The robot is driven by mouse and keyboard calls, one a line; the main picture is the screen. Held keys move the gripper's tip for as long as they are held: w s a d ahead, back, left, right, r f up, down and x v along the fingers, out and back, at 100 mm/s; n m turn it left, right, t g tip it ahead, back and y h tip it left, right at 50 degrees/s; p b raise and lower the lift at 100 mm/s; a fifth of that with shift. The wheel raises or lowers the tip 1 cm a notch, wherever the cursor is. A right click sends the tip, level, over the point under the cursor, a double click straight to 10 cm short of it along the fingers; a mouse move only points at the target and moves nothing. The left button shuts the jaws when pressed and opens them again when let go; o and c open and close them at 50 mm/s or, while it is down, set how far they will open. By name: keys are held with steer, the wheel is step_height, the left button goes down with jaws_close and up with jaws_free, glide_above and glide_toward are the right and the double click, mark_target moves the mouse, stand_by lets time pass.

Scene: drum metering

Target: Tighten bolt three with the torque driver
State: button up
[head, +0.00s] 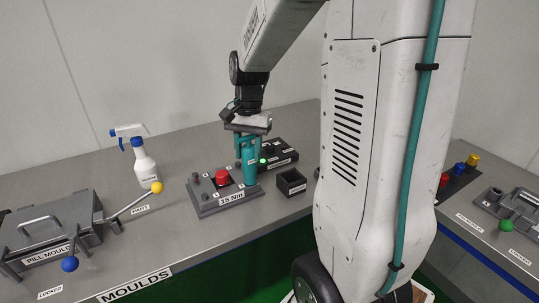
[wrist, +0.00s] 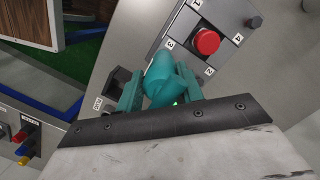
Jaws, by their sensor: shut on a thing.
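My gripper (head: 249,139) points down and is shut on the teal torque driver (head: 249,168), which stands upright at the right side of the grey bolt plate (head: 208,208). The driver also shows between the teal fingers in the wrist view (wrist: 160,78). The plate, marked 15 Nm, has a red button (head: 221,177) in its middle and labels 1 to 4 around it. Label 3 (wrist: 170,44) is just beyond the driver's head in the wrist view. The driver's lower tip and any bolt under it are hidden, so I cannot tell whether they touch.
A small black open box (head: 291,181) is right of the plate. A dark box with a green light (head: 278,153) is behind the driver. A spray bottle (head: 143,160) and the pill mould press (head: 50,228) with ball-ended levers are left.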

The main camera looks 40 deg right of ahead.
mark_target(247, 137)
steer(key=shift+r, duration=0.1)
steer(key=shift+r, duration=2.45)
